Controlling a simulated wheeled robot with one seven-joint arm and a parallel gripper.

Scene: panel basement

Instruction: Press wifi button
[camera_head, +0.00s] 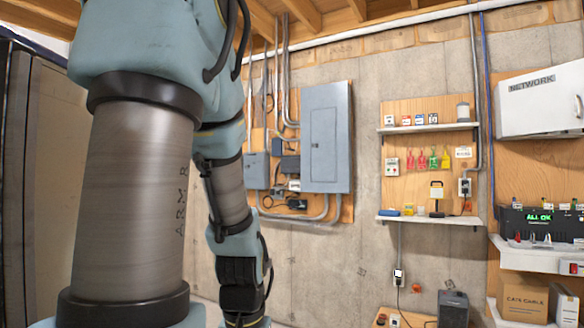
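A black network device (538,226) with a green "ALL OK" display stands on a white shelf at the far right, under a white "NETWORK" cabinet (540,102). Small coloured parts show along its top and front, but they are too small to tell which is a wifi button. My arm comes down across the left and centre, well left of the device. Its wrist runs off the bottom edge, so my gripper's fingers are out of view.
A grey electrical panel (326,138) hangs on the concrete wall. Two white shelves (430,220) with small items stick out right of it. A cardboard box (523,299) and a dark box (453,309) are at the lower right. Bare wall (340,265) lies between arm and shelves.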

